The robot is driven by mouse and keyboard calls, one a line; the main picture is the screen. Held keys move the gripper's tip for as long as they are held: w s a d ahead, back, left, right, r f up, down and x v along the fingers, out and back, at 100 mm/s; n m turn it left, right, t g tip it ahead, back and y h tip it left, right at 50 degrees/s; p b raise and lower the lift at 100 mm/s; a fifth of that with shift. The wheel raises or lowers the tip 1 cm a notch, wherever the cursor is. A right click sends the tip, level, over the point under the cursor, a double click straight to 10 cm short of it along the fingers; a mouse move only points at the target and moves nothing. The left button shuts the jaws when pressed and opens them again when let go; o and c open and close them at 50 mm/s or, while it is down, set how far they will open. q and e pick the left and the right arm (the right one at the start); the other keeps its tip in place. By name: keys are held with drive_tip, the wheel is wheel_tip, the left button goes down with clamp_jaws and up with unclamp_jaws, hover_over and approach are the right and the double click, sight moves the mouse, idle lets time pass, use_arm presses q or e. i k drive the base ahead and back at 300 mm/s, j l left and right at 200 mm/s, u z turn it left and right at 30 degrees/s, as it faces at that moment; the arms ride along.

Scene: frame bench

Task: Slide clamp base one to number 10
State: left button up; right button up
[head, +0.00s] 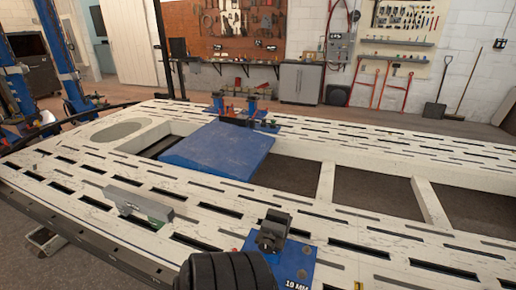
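A blue clamp base (295,262) with a dark grey metal clamp (272,231) on top sits on the near side of the white slotted frame bench (340,225). A white label on its front edge seems to read 10 MM. A second blue base with red and dark clamp parts (240,112) stands on the far side of the bench. I cannot tell which of them is base one, and no scale number is readable. Neither of my grippers shows clearly. A black ribbed rounded part at the bottom edge covers the bench just left of the near base.
A blue sloped panel (218,150) lies across the bench's middle opening. A grey bar (138,203) stands on the near left side. Large openings lie at centre and right. Blue lift posts (58,50) stand at left. The near rail right of the near base looks mostly clear.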

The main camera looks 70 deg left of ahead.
sight(289, 256)
drive_tip(key=u, duration=2.2)
